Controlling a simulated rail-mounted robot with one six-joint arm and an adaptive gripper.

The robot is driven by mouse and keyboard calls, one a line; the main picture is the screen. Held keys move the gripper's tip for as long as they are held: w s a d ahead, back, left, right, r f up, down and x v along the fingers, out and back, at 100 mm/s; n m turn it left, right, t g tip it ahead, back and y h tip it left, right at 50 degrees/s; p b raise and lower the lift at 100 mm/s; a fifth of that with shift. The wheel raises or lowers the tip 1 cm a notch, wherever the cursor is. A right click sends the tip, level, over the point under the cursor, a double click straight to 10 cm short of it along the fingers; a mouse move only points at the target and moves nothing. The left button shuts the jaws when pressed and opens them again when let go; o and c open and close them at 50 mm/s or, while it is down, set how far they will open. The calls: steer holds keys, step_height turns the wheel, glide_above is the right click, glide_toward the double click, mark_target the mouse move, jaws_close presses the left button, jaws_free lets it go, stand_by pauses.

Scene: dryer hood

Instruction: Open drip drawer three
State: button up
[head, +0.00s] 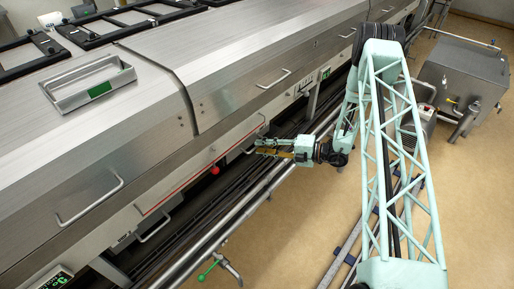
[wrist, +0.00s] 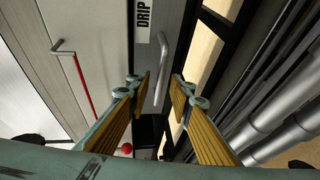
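In the wrist view, a pale drawer front carries a white label reading "DRIP" (wrist: 143,15); any number is cut off by the frame edge. A metal bar handle (wrist: 174,60) stands out from this front. My gripper (wrist: 158,82) is open, with one ribbed finger on each side of the handle's line. The handle shows between and beyond the fingertips; I cannot tell whether they touch it. In the head view my gripper (head: 262,147) reaches left to the machine's lower side, and the handle there is hidden or too small to tell.
A red knob (head: 214,170) sits left of my gripper on the lower side. Another low bar handle (head: 153,230) is further left. A long pipe rail (head: 215,235) with a green-handled lever (head: 209,270) runs along the front. Open tan floor (head: 290,220) lies to the right.

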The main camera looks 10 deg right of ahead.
steer(key=shift+x, duration=1.25)
steer(key=shift+c, duration=0.5)
jaws_close()
